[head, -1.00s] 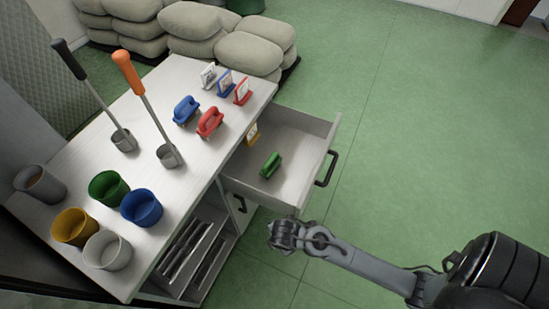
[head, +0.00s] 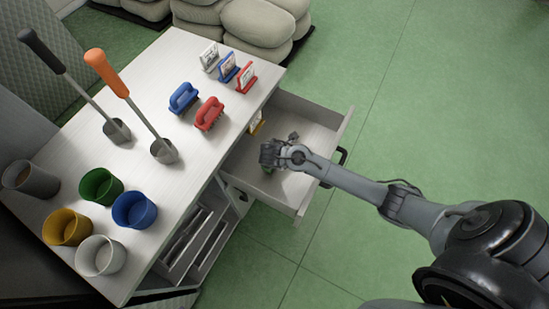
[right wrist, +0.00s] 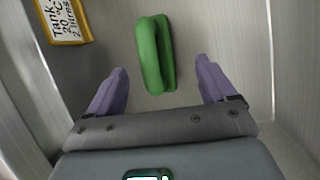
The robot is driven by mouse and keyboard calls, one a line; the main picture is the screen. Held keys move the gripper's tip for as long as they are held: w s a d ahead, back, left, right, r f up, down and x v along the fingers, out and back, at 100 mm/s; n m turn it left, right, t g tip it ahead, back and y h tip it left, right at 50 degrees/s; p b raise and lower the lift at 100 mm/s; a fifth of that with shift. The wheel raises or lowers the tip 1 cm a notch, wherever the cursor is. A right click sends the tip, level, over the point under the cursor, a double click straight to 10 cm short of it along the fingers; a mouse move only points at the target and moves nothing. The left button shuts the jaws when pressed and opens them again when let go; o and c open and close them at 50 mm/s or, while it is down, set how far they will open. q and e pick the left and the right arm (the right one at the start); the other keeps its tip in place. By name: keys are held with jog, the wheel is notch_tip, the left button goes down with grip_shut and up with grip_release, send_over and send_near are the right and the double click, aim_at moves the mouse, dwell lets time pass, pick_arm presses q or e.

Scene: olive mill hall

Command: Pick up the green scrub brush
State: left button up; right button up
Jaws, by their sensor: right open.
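The green scrub brush (right wrist: 155,55) lies in the open drawer (head: 308,118). In the right wrist view it sits between and just ahead of my two purple fingertips, apart from both. My right gripper is also at the bottom of the right wrist view (right wrist: 160,88), open and empty. My left gripper is not in view.
A yellow-framed label (right wrist: 66,18) stands in the drawer near the brush. The drawer walls are close around. On the tabletop (head: 150,90) are a blue brush (head: 183,98), a red brush (head: 208,114), small signs, scoops and several cups.

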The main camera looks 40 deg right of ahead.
jog(key=shift+x, duration=0.8)
jog(key=x, duration=0.2)
jog(key=b+x, duration=0.1)
jog(key=x, duration=0.1)
jog(key=shift+w, duration=0.3)
jog(key=shift+w+d+f+b, duration=0.2)
jog(key=shift+d+f+b, duration=0.1)
jog(key=shift+f+b, duration=0.15)
jog(key=c, duration=1.2)
